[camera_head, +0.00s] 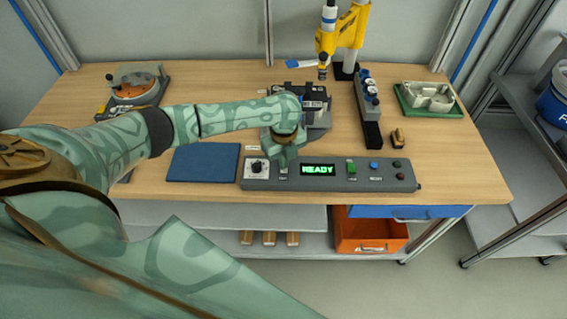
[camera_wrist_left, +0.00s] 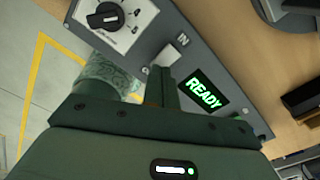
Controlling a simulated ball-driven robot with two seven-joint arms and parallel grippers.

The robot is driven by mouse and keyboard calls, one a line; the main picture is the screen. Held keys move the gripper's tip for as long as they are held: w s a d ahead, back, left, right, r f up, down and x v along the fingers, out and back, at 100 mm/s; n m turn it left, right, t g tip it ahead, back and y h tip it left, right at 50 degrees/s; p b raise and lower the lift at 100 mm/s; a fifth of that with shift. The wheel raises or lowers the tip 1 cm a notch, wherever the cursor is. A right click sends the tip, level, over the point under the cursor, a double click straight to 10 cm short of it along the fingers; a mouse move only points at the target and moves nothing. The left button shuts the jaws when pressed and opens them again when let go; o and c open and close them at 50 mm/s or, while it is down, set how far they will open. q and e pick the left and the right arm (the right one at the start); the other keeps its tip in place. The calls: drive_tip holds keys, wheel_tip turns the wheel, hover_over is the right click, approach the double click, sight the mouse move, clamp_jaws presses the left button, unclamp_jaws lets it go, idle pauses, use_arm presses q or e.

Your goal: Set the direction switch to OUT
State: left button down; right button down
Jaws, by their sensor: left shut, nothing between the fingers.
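The grey control box (camera_head: 330,185) lies along the front of the workbench, with its display lit READY. My left gripper (camera_head: 287,158) is shut and empty, pointing down over the box between the round dial and the display. In the left wrist view its closed fingertips (camera_wrist_left: 165,82) are right by a pale switch piece (camera_wrist_left: 167,56), which looks like the direction switch. The letters IN are printed just beyond this piece. I cannot tell whether the fingers touch it. The fingers hide part of the switch area, and I see no OUT label. My right gripper is not in view.
A black dial (camera_wrist_left: 105,16) on a white plate sits left of the switch. A blue mat (camera_head: 203,162) lies left of the box. A black fixture (camera_head: 318,116) stands behind my gripper.

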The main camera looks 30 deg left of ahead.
use_arm(q)
drive_tip(key=shift+f, duration=0.55)
drive_tip(key=shift+r, duration=0.1)
wheel_tip(320, 180, up, 7)
drive_tip(key=p, duration=0.7)
idle(0.5)
